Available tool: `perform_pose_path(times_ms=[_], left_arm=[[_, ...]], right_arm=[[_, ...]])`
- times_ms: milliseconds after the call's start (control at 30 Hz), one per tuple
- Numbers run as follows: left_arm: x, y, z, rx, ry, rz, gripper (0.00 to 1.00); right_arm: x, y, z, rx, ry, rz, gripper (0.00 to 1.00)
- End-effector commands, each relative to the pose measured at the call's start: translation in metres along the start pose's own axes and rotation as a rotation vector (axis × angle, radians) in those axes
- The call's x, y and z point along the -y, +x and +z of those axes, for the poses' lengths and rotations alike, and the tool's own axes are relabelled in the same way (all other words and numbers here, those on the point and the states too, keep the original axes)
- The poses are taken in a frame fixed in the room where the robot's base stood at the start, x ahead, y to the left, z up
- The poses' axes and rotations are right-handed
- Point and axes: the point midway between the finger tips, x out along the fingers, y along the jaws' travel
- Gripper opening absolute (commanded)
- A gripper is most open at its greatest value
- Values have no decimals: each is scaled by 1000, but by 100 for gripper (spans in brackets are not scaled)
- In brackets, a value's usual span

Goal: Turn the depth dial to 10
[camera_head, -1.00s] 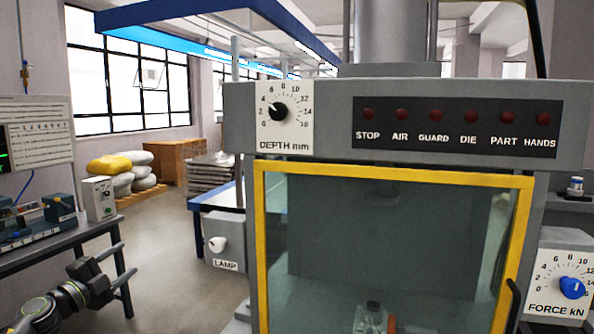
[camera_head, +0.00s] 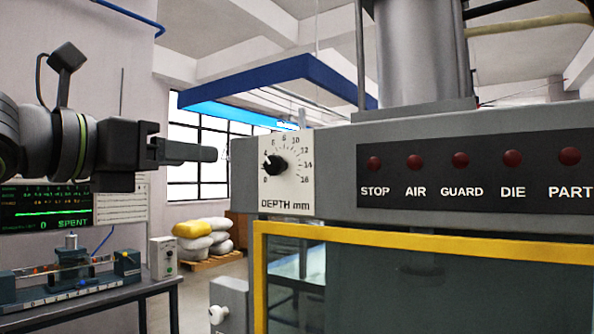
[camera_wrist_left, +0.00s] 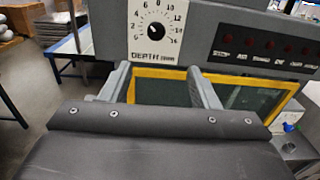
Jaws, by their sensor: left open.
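The depth dial (camera_head: 275,163) is a black knob on a white plate marked DEPTH mm, at the left end of the grey press beam. Its pointer is up and to the left, at about 4. My left gripper (camera_head: 215,153) reaches in from the left at dial height, with its fingers pointing at the press and short of the plate. In the left wrist view the open, empty fingers (camera_wrist_left: 158,68) are apart, and the dial (camera_wrist_left: 156,30) sits above and beyond them, not touched. My right gripper is not in view.
The red lamp panel (camera_head: 475,163) is right of the dial. A yellow-framed guard (camera_head: 420,243) lies below the beam. The lamp knob (camera_head: 218,314) is lower left. A bench with a fixture (camera_head: 75,275) and a screen stands at the left. The space before the dial plate looks clear.

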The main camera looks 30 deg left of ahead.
Motion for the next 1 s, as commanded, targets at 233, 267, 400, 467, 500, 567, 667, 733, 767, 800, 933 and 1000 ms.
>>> perform_pose_path(times_ms=[233, 267, 400, 467, 500, 567, 667, 733, 767, 800, 933, 1000], left_arm=[[0, 2, 4, 12, 29, 34, 55], [0, 5, 4, 11, 29, 33, 55], [0, 25, 6, 9, 28, 30, 55], [0, 32, 7, 9, 27, 30, 55], [-1, 37, 7, 9, 28, 30, 55], [-1, 44, 7, 9, 27, 30, 55], [-1, 55, 7, 10, 27, 28, 55], [-1, 61, 7, 10, 27, 29, 55], [-1, 64, 7, 9, 27, 29, 55], [-1, 67, 7, 9, 27, 29, 55], [-1, 77, 7, 10, 26, 27, 55], [-1, 82, 7, 11, 25, 27, 55]], right_arm=[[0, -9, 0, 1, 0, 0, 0], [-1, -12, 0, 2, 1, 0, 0], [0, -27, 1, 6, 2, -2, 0], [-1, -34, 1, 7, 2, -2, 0], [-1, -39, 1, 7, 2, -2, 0], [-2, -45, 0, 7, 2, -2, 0], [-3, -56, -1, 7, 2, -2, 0], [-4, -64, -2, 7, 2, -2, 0], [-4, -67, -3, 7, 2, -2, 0], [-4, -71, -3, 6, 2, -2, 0], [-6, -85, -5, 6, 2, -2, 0], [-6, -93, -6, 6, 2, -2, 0]])
